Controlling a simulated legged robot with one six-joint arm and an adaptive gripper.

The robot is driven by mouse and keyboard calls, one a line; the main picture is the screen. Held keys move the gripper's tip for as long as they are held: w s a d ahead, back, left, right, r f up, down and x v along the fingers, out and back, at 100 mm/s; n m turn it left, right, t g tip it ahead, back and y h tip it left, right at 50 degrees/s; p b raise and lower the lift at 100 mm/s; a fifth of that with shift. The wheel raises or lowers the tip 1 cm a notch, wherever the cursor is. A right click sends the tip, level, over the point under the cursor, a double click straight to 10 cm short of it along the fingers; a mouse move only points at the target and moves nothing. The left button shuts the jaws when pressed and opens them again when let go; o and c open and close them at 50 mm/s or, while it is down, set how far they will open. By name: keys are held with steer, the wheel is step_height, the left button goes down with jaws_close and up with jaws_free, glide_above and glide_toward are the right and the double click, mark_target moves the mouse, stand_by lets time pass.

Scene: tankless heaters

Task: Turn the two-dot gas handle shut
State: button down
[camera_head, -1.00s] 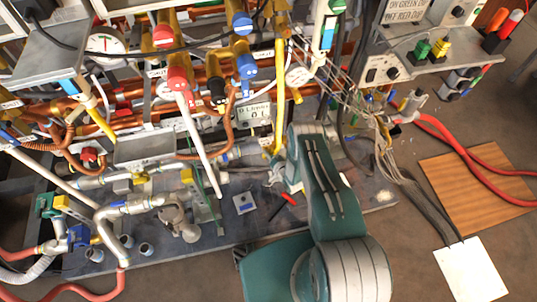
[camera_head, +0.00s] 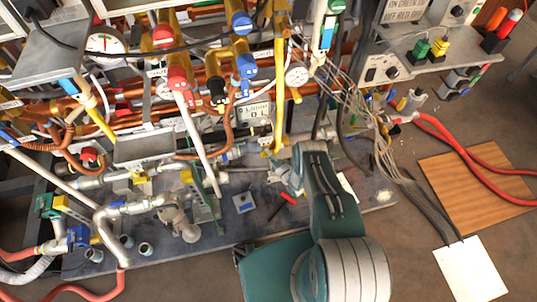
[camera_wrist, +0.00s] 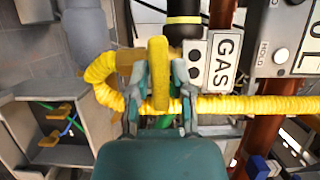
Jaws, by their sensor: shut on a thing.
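In the wrist view my teal gripper (camera_wrist: 160,112) is shut on an upright yellow handle (camera_wrist: 158,65), with one finger on each side of it. A small pale plate with two dark dots (camera_wrist: 195,64) is just right of the handle, beside a white GAS label (camera_wrist: 224,62). A yellow corrugated hose (camera_wrist: 250,106) runs across behind my fingers. In the head view my gripper (camera_head: 288,180) is at the lower front of the pipe rack, partly hidden by my arm. I cannot make out the handle there.
A grey box with yellow and green parts (camera_wrist: 50,125) is at the left in the wrist view. In the head view, loose grey cables (camera_head: 385,150) hang right of my arm. A red screwdriver-like tool (camera_head: 288,197) lies on the grey base. A wooden board (camera_head: 450,185) lies on the floor.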

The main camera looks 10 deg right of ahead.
steer(key=shift+d+f+m, duration=0.15)
steer(key=shift+d+m, duration=0.05)
steer(key=shift+m, duration=0.1)
steer(key=c, duration=0.6)
jaws_free()
steer(key=v, duration=1.2)
